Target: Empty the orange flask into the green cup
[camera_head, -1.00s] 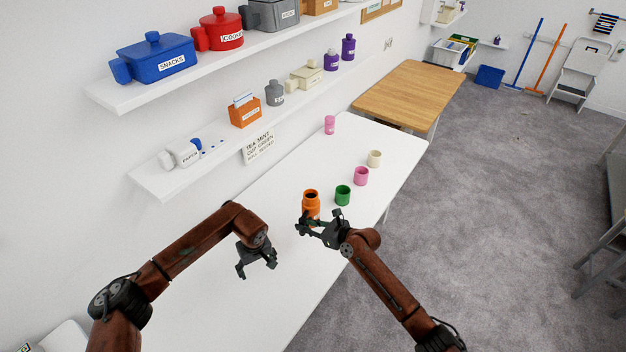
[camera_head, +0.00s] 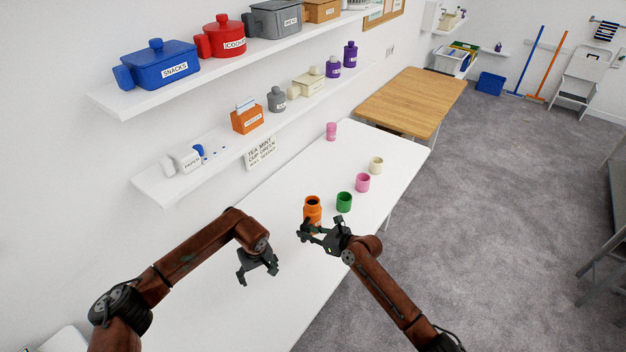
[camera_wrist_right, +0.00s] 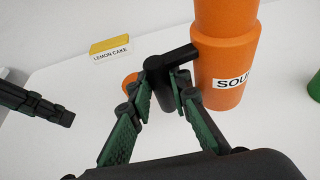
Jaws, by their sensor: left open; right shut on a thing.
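The orange flask (camera_head: 312,206) stands upright on the white table with a dark open top. In the right wrist view it (camera_wrist_right: 224,65) carries a label reading "SOU", cut off by its curve, and a black handle on its left. My right gripper (camera_head: 305,230) is shut on that handle, its green-padded fingers (camera_wrist_right: 161,95) on either side. The green cup (camera_head: 344,202) stands upright just right of the flask; only its edge (camera_wrist_right: 315,88) shows in the wrist view. My left gripper (camera_head: 257,272) is open and empty, left of the flask.
Pink cup (camera_head: 363,183), cream cup (camera_head: 376,165) and a pink bottle (camera_head: 331,131) stand farther along the table. A yellow "LEMON CAKE" item (camera_wrist_right: 110,48) and a partly hidden orange thing (camera_wrist_right: 129,80) lie behind the handle. Loaded shelves (camera_head: 160,190) line the left wall.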

